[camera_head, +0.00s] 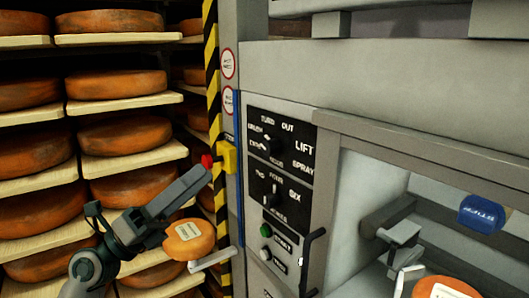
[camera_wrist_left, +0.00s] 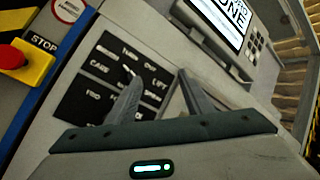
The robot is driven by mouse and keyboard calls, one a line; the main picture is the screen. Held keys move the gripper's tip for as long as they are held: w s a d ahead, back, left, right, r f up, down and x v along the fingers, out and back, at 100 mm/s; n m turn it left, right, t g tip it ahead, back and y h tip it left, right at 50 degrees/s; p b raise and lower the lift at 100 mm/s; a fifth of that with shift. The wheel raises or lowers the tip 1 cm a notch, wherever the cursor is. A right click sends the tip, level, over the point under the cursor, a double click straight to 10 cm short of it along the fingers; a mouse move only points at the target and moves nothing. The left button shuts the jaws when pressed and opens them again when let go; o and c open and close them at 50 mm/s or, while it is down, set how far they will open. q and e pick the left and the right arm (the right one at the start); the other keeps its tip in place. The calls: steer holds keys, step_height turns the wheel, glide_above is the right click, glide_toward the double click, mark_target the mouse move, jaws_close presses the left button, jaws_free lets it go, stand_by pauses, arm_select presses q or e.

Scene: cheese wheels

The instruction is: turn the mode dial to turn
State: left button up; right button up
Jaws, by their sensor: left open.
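The mode dial (camera_head: 273,146) is a small black knob on the upper black panel of the grey machine, ringed by white words such as TURN, OUT, LIFT and SPRAY. Its pointer is too small to read surely. My left gripper (camera_head: 204,176) is open and empty, left of the panel and apart from it in the head view. In the left wrist view its two fingers (camera_wrist_left: 160,82) point toward the panel, and one fingertip overlaps the dial area.
A red stop button (camera_head: 207,161) on a yellow box (camera_head: 228,157) sits close to my left fingertips. A lower dial (camera_head: 276,195), a green button (camera_head: 266,230) and a dark handle (camera_head: 307,262) are below. Shelves of cheese wheels (camera_head: 116,86) stand at left.

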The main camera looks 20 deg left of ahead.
arm_select(q)
steer(key=m+g+y, duration=0.1)
steer(key=m+y, duration=0.1)
steer(key=m, duration=0.1)
steer(key=a+r+m+g+y, duration=0.1)
steer(key=m+y, duration=0.1)
steer(key=m, duration=0.1)
steer(key=a+r+m+y, duration=0.1)
steer(key=m+y, duration=0.1)
steer(key=shift+s+r+m+g+y, duration=0.2)
steer(key=shift+m+g+y, duration=0.1)
steer(key=shift+m+g, duration=0.1)
steer(key=shift+w+d, duration=0.1)
steer(key=p, duration=0.7)
glide_toward(265, 149)
steer(key=x, duration=0.7)
steer(key=shift+w+d+r, duration=0.2)
steer(key=shift+w+d, duration=0.05)
steer(key=shift+d, duration=0.05)
steer(key=shift+w+d+f, duration=0.1)
steer(key=shift+w+d, duration=0.2)
steer(key=shift+w, duration=0.05)
